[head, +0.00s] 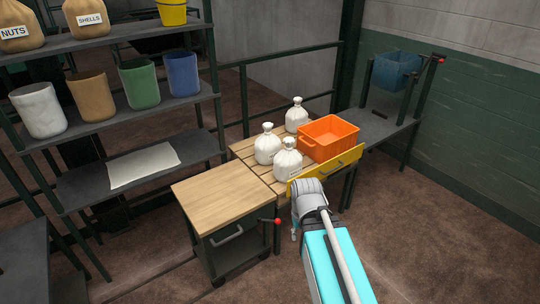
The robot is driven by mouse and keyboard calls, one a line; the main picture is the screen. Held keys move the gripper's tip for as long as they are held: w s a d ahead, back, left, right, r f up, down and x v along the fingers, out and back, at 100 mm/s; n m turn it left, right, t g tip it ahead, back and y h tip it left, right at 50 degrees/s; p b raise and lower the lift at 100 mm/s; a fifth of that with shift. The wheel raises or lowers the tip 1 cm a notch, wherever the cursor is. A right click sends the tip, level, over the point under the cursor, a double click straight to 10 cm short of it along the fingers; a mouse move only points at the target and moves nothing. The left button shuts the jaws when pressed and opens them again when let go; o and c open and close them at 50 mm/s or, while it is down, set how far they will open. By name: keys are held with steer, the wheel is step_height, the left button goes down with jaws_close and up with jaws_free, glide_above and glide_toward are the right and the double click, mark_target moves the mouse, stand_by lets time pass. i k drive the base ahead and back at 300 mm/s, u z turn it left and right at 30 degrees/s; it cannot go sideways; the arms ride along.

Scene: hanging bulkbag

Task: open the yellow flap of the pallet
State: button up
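The yellow flap (325,172) stands upright along the front edge of the slatted wooden pallet (243,151). It has a small dark handle near its middle. An orange crate (328,140) and several white tied bags, one of them at the front (288,165), stand on the pallet behind the flap. My gripper (305,188) is at the end of my grey arm, close in front of the flap's left part. My own wrist hides its fingers, so I cannot tell whether they are open or touch the flap.
A wood-topped cabinet (225,185) with a red-knobbed lever (277,221) stands left of my arm. Shelves (85,125) with coloured buckets and sacks are at the left. A blue container (396,70) hangs in a frame at the right. The brown floor (440,230) at right is clear.

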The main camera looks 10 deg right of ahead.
mark_target(320, 171)
steer(key=i, duration=0.9)
steer(key=z, duration=0.05)
